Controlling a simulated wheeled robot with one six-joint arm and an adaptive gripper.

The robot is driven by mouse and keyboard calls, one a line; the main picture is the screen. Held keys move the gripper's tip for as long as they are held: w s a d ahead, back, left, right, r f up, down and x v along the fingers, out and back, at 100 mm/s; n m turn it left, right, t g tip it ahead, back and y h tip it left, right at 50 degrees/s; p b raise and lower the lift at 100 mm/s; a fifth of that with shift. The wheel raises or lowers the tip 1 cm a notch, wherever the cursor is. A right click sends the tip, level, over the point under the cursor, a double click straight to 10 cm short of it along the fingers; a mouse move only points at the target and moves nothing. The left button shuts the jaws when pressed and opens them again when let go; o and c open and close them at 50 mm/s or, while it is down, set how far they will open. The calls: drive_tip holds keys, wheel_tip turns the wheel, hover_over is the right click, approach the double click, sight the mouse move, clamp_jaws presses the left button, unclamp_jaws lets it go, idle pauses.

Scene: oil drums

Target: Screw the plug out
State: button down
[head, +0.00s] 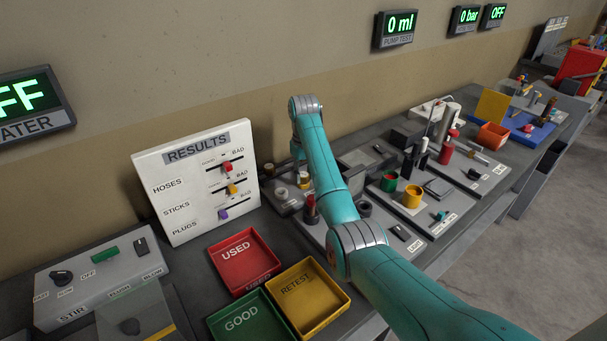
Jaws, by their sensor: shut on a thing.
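My teal arm reaches from the lower right across the bench to its back edge. Its wrist bends down at the far end, beside the forearm. My gripper's fingers are hidden behind the arm, so what is between them does not show. I cannot make out the plug. A small yellowish cylinder (304,181) stands just below the wrist, partly covered by the arm. A dark grey fixture (284,199) lies on the bench left of it.
A RESULTS board (182,205) with sliders stands at the left. A red USED tray (243,261), a yellow RETEST tray (309,298) and a green GOOD tray (249,318) lie in front. Small coloured cups (412,196) and tools crowd the bench at right.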

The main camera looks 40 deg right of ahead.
drive_tip(key=shift+f+n, duration=0.1)
drive_tip(key=shift+n, duration=1.1)
drive_tip(key=shift+n, duration=0.8)
drive_tip(key=n, duration=0.4)
drive_tip(key=shift+d+n, duration=0.1)
drive_tip(key=shift+n, duration=0.3)
drive_tip(key=c, duration=0.7)
unclamp_jaws()
drive_tip(key=shift+o, duration=0.2)
